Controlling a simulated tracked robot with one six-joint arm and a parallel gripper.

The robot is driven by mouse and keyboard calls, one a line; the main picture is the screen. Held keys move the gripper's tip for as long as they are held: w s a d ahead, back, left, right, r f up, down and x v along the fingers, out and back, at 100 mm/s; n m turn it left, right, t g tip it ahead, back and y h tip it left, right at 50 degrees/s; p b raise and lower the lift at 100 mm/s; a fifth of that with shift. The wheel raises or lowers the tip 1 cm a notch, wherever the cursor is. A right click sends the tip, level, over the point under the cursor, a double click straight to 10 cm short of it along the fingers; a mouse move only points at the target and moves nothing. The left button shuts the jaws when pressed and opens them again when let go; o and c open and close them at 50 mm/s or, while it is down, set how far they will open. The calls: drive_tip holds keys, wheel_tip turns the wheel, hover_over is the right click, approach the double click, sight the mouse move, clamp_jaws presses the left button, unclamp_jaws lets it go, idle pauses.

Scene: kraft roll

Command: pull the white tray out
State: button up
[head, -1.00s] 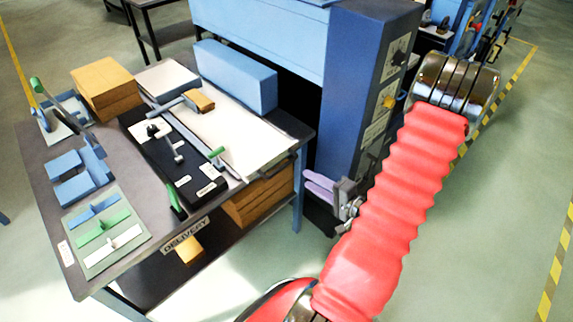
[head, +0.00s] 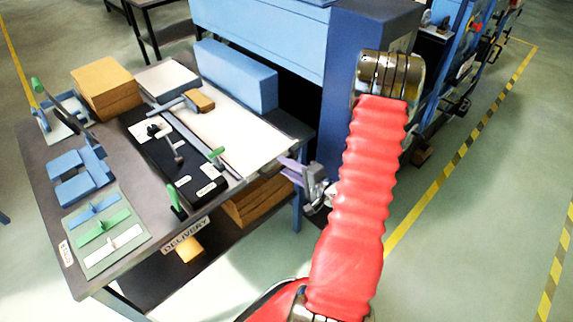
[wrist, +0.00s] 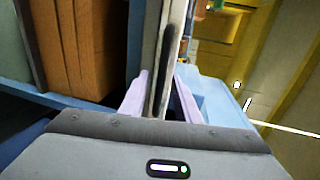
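The white tray (head: 236,132) lies flat on the dark table, its right end at the table's edge facing my arm. My gripper (head: 288,167) has lavender fingers and is at that end. In the wrist view the pale edge of the tray (wrist: 152,60) with a dark handle bar (wrist: 168,55) runs down between the two fingers of my gripper (wrist: 161,76). The fingers stand apart, one on each side, and look open. Whether either finger touches the handle cannot be told. In the head view the handle is mostly hidden by the fingers.
A long blue block (head: 236,76) lies along the tray's back side. A black fixture with clamps (head: 172,160) stands in front of it. Brown boxes (head: 258,200) sit on the shelf below. A blue cabinet (head: 352,60) stands behind my arm. The floor at right is clear.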

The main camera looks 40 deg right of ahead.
drive_tip(key=shift+x, duration=0.75)
clamp_jaws()
